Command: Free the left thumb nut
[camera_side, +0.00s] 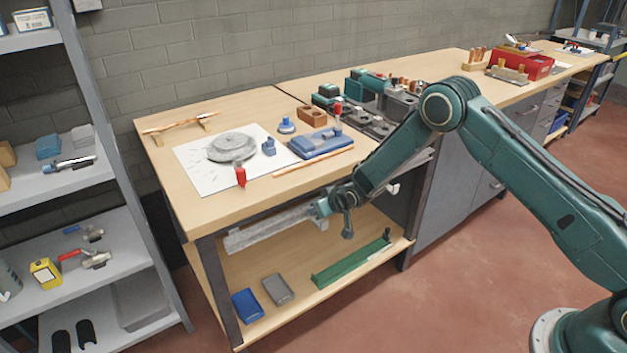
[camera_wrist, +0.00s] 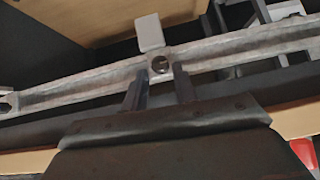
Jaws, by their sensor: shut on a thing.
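A long pale grey metal rail (camera_side: 272,230) runs under the front edge of the near workbench top in the side view. It crosses the whole wrist view (camera_wrist: 245,45). My gripper (camera_side: 322,207) is at the rail's right end in the side view. In the wrist view my gripper's two dark fingers (camera_wrist: 158,88) reach to the rail, one on each side of a small round nut-like piece (camera_wrist: 160,65), and are shut on it. A pale flat tab (camera_wrist: 149,32) stands just beyond it. Another round fitting (camera_wrist: 6,105) shows at the left edge. Which is the left thumb nut is unclear.
The workbench top (camera_side: 180,203) above holds a white sheet (camera_side: 203,181) with a grey disc (camera_side: 232,147) and a red-handled tool (camera_side: 240,176). The shelf below holds a blue tray (camera_side: 247,306), a grey tray (camera_side: 278,289) and a green channel (camera_side: 350,264).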

